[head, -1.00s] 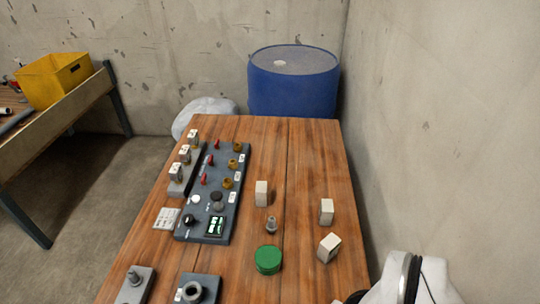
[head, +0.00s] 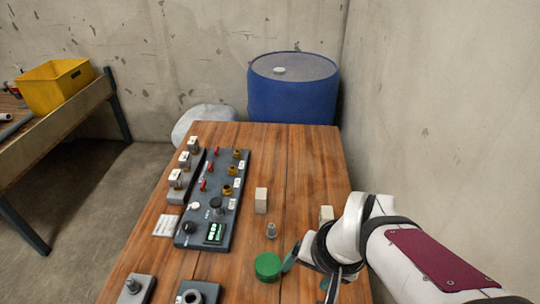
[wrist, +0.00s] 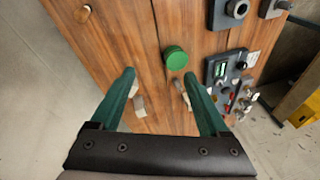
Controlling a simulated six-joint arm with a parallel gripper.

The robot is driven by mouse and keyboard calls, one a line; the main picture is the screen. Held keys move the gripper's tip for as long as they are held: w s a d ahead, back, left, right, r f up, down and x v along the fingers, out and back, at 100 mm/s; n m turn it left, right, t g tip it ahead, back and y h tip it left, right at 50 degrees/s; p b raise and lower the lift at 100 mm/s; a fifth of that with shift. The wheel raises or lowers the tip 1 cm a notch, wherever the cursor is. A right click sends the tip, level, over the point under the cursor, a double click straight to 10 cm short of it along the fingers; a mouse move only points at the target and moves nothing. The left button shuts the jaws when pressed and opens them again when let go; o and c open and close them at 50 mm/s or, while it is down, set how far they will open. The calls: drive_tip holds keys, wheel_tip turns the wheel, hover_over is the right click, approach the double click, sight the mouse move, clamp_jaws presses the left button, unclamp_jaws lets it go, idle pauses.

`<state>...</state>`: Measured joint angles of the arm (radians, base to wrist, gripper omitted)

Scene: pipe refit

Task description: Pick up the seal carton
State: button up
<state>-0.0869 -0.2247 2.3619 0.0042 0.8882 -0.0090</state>
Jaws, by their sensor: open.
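Three small off-white cartons stand on the wooden table; I cannot read which is the seal carton. One carton (head: 261,200) stands upright near the table's middle. A second carton (head: 326,214) is partly covered by my arm. The third is hidden by my arm in the head view. In the wrist view two cartons, one nearer the tips (wrist: 133,88) and one below it (wrist: 139,106), lie between the finger lines, closer to the left finger. Another carton (wrist: 187,102) is beside the right finger. My gripper (wrist: 160,73) is open and empty above the table.
A green round lid (head: 268,266) and a small metal fitting (head: 271,230) stand near the cartons. A grey control panel (head: 218,190) with valves and knobs is on the left. A concrete wall (head: 440,110) rises along the right. The table's far end is clear.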

drive_tip(key=w+a+f+n+t, duration=0.1)
drive_tip(key=w+a, duration=0.1)
drive_tip(key=w, duration=0.4)
drive_tip(key=w+a+f+t, duration=0.1)
drive_tip(key=w+a+t, duration=0.1)
drive_tip(key=w, duration=0.4)
drive_tip(key=n+t+h, duration=0.2)
drive_tip(key=n+t, duration=0.1)
drive_tip(key=t, duration=0.5)
hover_over(261, 195)
drive_tip(key=f, duration=0.9)
drive_tip(key=shift+s+f, duration=0.3)
wheel_tip(261, 195, down, 6)
drive_tip(key=shift+f, duration=0.1)
drive_tip(key=x, duration=0.2)
drive_tip(key=shift+w+f, duration=0.15)
drive_tip(key=shift+f, duration=0.3)
drive_tip(key=shift+w+a+f, duration=0.1)
drive_tip(key=shift+w+f, duration=0.05)
drive_tip(key=shift+w, duration=0.2)
clamp_jaws()
